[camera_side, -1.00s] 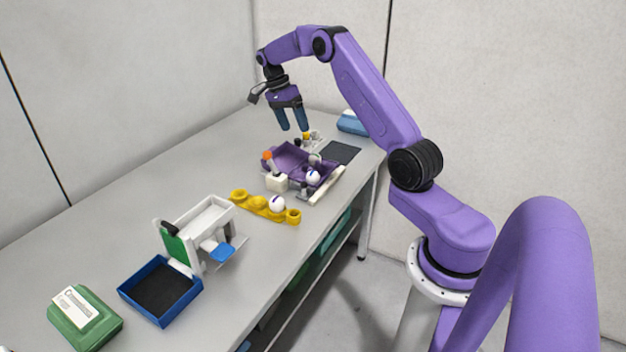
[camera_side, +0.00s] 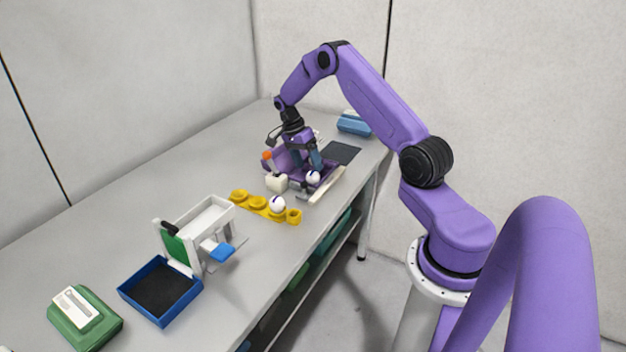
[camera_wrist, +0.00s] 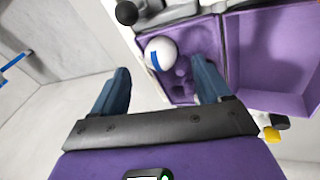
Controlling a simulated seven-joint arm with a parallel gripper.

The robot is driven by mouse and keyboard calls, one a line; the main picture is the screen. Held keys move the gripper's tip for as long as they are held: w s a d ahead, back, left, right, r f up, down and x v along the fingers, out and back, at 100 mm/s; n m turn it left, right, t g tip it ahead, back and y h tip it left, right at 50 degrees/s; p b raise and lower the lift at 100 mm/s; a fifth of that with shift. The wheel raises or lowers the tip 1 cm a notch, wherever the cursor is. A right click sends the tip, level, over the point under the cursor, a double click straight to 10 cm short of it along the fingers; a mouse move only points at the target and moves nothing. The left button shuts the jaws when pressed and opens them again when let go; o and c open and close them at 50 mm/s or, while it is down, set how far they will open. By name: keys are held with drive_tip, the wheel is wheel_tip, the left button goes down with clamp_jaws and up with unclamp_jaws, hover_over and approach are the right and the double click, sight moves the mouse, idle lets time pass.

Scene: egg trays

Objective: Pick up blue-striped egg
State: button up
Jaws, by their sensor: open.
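A white egg with a blue stripe (camera_wrist: 160,53) sits in the corner of the purple egg tray (camera_wrist: 271,98) in the wrist view. A white egg with a dark stripe (camera_side: 313,177), likely the same one, shows at the tray's near side in the side view. My gripper (camera_wrist: 161,66) is open and empty, its two blue fingers apart. In the wrist view the egg appears between the fingertips, but contact does not show. In the side view my gripper (camera_side: 305,166) is low over the purple tray (camera_side: 325,172) and hides part of it.
Another striped white egg (camera_side: 277,204) sits in the yellow holder (camera_side: 240,197). A white stand (camera_side: 208,218), a blue bin (camera_side: 140,302) and a green box (camera_side: 98,328) are nearer. The table's left is clear.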

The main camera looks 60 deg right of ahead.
sight(313, 179)
drive_tip(key=shift+x, duration=2)
drive_tip(key=c, duration=0.8)
drive_tip(key=shift+o, duration=0.2)
drive_tip(key=shift+w+r, duration=0.1)
